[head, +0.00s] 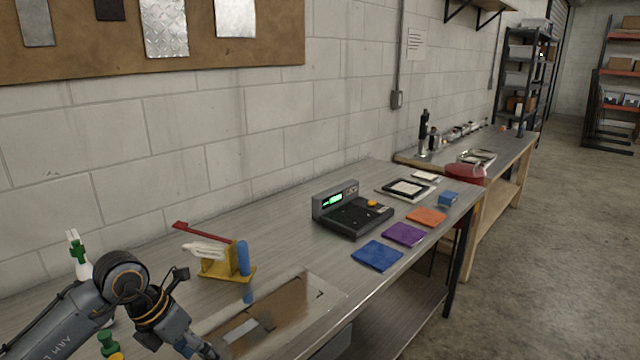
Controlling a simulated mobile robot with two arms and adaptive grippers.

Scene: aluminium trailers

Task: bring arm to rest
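My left arm reaches in from the lower left over the near end of the grey workbench (300,225). Its wrist bends down, and what shows of my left gripper (207,350) is a small dark part at the bottom edge of the head view. Its fingertips are not clear, so I cannot tell whether it is open or holds anything. It is beside a brown, clear-edged panel (285,312) with a small grey metal piece (262,328) on it. My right arm and gripper are out of view.
A yellow stand (225,268) with a red lever and blue handle stands behind the panel. A white-and-green bottle (78,255) is behind my arm. A black device with green display (350,210), folded blue (377,256), purple (403,234) and orange (427,216) cloths lie farther right.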

